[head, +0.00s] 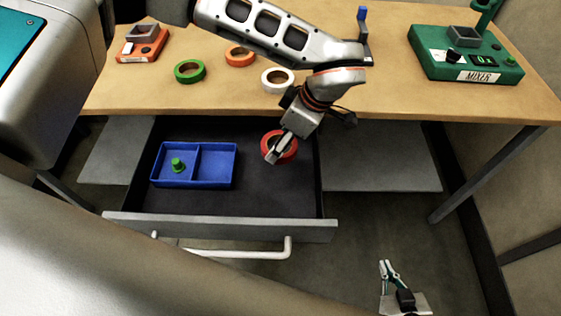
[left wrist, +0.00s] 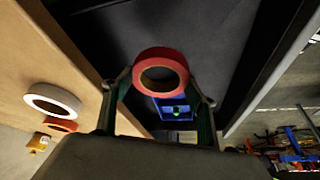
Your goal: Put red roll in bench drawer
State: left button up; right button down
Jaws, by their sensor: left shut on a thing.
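The red roll (head: 291,147) is in my left gripper (head: 277,148), over the right part of the open bench drawer (head: 240,228). In the left wrist view the red roll (left wrist: 160,54) sits between the two fingers of my left gripper (left wrist: 162,92), with the dark drawer floor behind it. The roll looks to be above the floor, but I cannot tell the exact gap. My right gripper (head: 387,268) is low at the bottom right, away from the drawer. Its fingers are seen nearly edge-on, and nothing shows in them.
A blue two-part tray (head: 216,165) with a green peg-like piece (head: 177,164) stands in the drawer's left part. On the bench (head: 390,85) are a green roll (head: 179,75), an orange roll (head: 230,60), a white roll (head: 266,83) and a green mixer (head: 440,66). The drawer's right floor is clear.

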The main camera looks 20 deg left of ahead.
aim_at(295, 149)
pick_arm(q)
notch_tip(295, 149, down, 9)
jog(key=shift+f+b, duration=0.2)
jog(key=shift+b, duration=0.1)
jog(key=shift+f, duration=0.15)
jog(key=o, duration=1.1)
jog(key=shift+o, duration=0.2)
jog(key=v, duration=1.2)
